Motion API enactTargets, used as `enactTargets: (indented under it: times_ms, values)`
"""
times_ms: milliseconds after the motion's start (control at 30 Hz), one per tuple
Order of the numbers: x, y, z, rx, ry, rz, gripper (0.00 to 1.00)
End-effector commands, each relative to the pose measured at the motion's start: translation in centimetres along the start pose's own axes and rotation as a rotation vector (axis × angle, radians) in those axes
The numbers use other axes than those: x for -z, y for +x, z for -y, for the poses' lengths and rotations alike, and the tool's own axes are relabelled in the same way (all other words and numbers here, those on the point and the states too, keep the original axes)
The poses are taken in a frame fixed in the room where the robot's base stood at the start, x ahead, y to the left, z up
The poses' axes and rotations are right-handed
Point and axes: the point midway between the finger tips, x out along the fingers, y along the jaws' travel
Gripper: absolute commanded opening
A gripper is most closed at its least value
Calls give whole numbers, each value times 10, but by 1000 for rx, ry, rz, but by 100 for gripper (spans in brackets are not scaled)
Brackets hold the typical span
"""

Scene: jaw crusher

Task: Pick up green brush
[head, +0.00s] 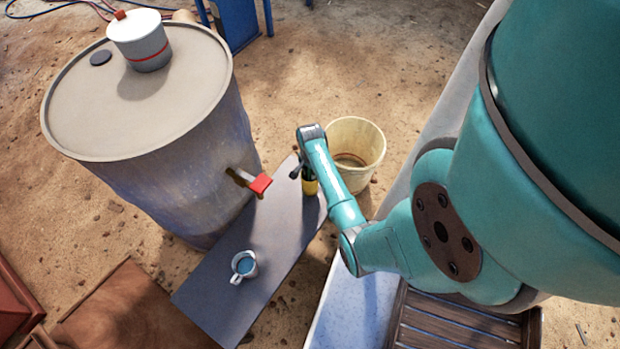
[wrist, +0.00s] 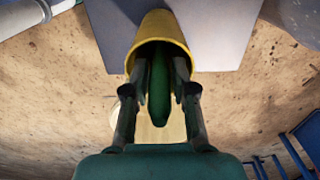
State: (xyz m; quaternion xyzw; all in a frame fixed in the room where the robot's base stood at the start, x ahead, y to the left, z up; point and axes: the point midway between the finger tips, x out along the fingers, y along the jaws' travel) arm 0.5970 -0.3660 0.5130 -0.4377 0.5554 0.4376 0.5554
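The green brush (wrist: 159,88) shows in the wrist view as a dark green handle. It sticks out of a yellow cup (wrist: 160,27); its far end is hidden inside. My gripper (wrist: 161,72) has one finger on each side of the handle, near the cup's rim. The fingers look apart, with narrow gaps beside the handle, and I see no clear grip. In the head view, the yellow cup (head: 310,187) stands on the far end of the grey bench, partly behind my gripper (head: 297,170). The brush is mostly hidden there.
A large drum (head: 190,190) with a red-handled tap (head: 260,184) stands left of the bench. A white pot (head: 146,50) is on its lid. A cream bucket (head: 370,140) stands on the ground behind my arm.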

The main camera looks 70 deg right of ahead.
Motion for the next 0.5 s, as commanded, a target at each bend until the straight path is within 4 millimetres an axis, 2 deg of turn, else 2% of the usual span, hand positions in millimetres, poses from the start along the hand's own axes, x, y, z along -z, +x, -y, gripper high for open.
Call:
enactTargets:
  times_ms: [100, 200, 433, 500]
  values:
    - [0, 14, 0, -2, 0, 2, 26]
    - [0, 19, 0, -1, 0, 0, 26]
    - [0, 20, 0, 0, 0, 0, 26]
    - [0, 20, 0, 0, 0, 0, 9]
